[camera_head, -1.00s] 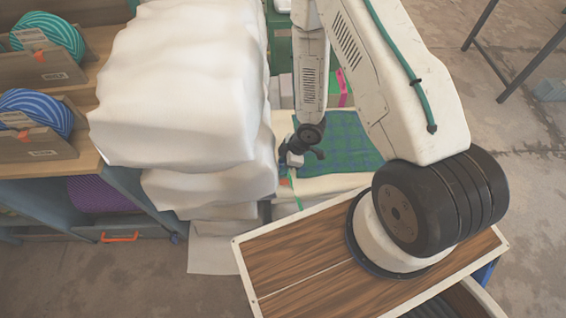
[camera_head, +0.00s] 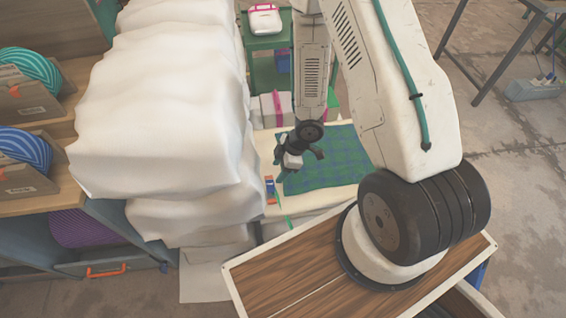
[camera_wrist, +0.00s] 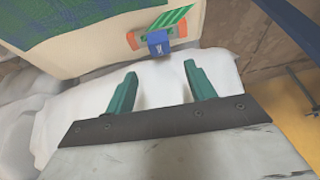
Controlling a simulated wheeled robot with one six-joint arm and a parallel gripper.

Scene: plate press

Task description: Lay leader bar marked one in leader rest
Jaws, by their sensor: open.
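My gripper (camera_wrist: 160,70) is open in the wrist view, its two green fingers apart with nothing between them. Just beyond the fingertips, at the edge of the cream table top (camera_wrist: 105,47), is a small assembly: an orange bar-like piece (camera_wrist: 133,41), a green striped strip (camera_wrist: 171,18) and a blue block (camera_wrist: 158,45). I cannot tell which part is the leader bar or the rest, and no "one" mark is readable. In the head view my gripper (camera_head: 299,157) hangs over the table near its left edge, right of the small blue and orange piece (camera_head: 270,187).
A green plaid cloth (camera_head: 330,165) covers much of the table. A tall white draped stack (camera_head: 165,100) stands close on the left. A shelf with striped discs (camera_head: 25,145) is at far left. A green stand (camera_head: 267,68) is behind.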

